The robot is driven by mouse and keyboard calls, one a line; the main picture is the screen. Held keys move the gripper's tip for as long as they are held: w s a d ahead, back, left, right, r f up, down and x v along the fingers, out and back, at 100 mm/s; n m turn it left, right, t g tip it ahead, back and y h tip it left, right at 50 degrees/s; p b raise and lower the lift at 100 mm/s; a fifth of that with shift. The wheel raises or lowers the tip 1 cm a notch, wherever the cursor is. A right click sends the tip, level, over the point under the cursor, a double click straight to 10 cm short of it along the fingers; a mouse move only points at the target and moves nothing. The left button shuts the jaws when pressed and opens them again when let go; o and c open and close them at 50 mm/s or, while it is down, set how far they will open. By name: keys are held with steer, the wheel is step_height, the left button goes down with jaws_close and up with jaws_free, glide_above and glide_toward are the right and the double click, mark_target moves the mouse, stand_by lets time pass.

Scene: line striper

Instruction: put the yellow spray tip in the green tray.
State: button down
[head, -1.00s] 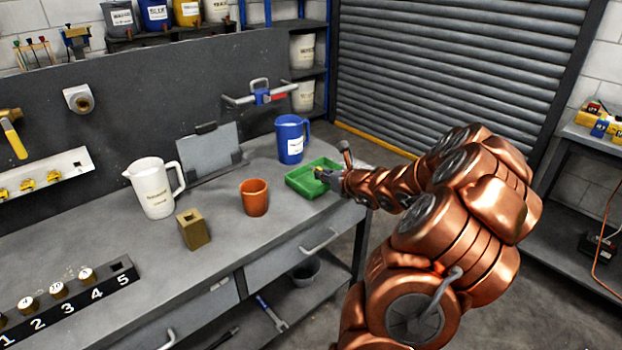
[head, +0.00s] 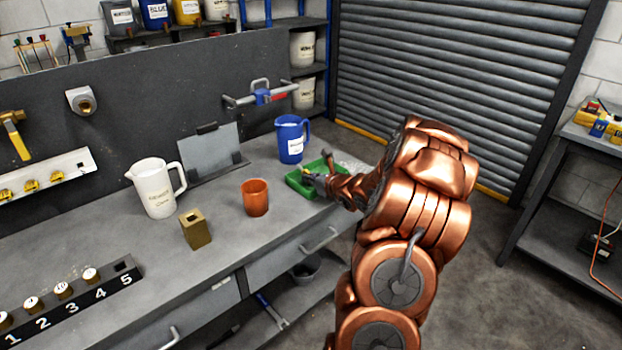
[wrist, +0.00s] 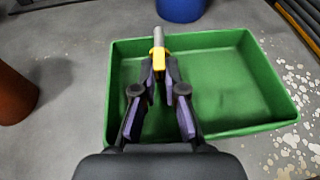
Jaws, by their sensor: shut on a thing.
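The yellow spray tip (wrist: 158,60), with a grey cylindrical end, is pinched between the fingertips of my gripper (wrist: 160,78) in the wrist view. Its grey end points away and overlaps the far rim of the green tray (wrist: 235,75) in the picture. My gripper is over the left part of the tray; its exact height is hard to tell. In the head view the green tray (head: 292,182) sits at the right end of the bench, partly hidden by my gripper (head: 310,178). The tray floor that shows is empty.
An orange cup (head: 255,198) stands left of the tray and a blue jug (head: 292,140) behind it. A white jug (head: 155,190) and a tan block (head: 195,230) stand farther left. Several yellow tips sit on a white wall strip (head: 45,172).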

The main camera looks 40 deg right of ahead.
steer(key=c, duration=1.2)
jaws_free()
steer(key=shift+s+f, duration=0.1)
steer(key=shift+f, duration=0.3)
steer(key=shift+c, duration=0.2)
steer(key=shift+s, duration=0.1)
